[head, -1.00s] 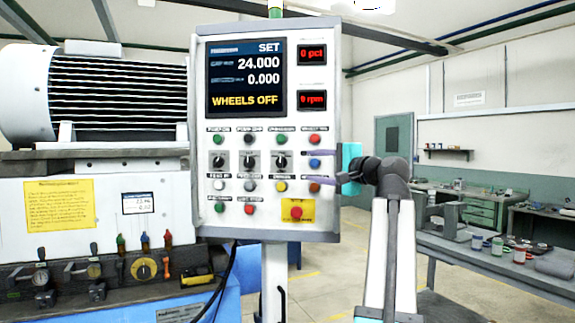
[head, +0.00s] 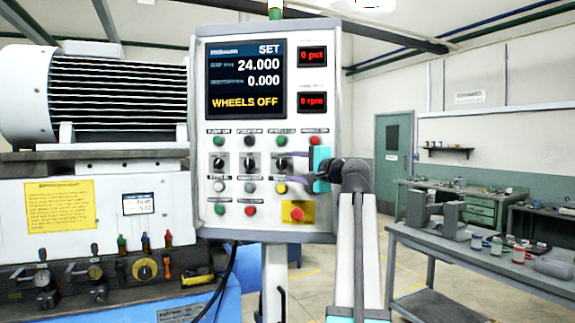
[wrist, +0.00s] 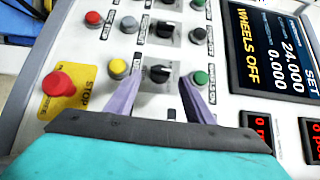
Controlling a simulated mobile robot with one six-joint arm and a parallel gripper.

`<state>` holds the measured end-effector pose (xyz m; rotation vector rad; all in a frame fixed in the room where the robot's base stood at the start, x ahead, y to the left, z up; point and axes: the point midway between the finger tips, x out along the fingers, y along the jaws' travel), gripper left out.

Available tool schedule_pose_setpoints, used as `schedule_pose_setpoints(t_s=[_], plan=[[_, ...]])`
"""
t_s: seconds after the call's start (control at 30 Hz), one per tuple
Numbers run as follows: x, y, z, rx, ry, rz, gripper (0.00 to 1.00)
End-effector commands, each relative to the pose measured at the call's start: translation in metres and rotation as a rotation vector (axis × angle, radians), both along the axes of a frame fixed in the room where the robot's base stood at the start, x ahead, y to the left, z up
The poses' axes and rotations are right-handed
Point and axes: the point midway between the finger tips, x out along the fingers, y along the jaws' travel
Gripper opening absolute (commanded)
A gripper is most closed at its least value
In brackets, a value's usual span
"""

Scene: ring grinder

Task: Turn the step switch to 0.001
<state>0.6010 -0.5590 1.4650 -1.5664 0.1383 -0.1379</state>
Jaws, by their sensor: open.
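The control panel (head: 208,110) faces me with a row of three black rotary switches: left (head: 218,164), middle (head: 249,164) and right (head: 281,164). Their labels are too small to read, so I cannot tell which is the step switch. My gripper (head: 276,167) is at the right switch, with its purple fingers open. In the wrist view the fingers (wrist: 160,79) are on either side of that switch (wrist: 158,74); I cannot tell whether they touch it. The display (head: 245,78) reads SET, 24.000, 0.000 and WHEELS OFF.
Coloured push buttons surround the switches, including a yellow one (wrist: 118,67) and a green one (wrist: 200,77) close to the fingers. A red stop button (head: 297,213) sits on a yellow plate below. The grinder (head: 95,190) stands left; a workbench (head: 440,240) stands right.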

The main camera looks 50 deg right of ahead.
Motion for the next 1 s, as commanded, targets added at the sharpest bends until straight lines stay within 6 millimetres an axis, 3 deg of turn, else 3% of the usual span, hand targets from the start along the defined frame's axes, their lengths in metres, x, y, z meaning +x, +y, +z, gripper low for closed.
schedule_pose_setpoints(t_s=[0.3, 0.67, 0.9, 1.0], plan=[[0.031, -0.005, 0.0, 0.001, 0.0, 0.001, 0.48], [0.033, -0.006, 0.0, 0.0, 0.0, 0.0, 0.48], [0.033, -0.006, 0.0, 0.0, 0.0, 0.0, 0.1], [0.033, -0.008, 0.0, 0.0, 0.0, -0.001, 0.07]])
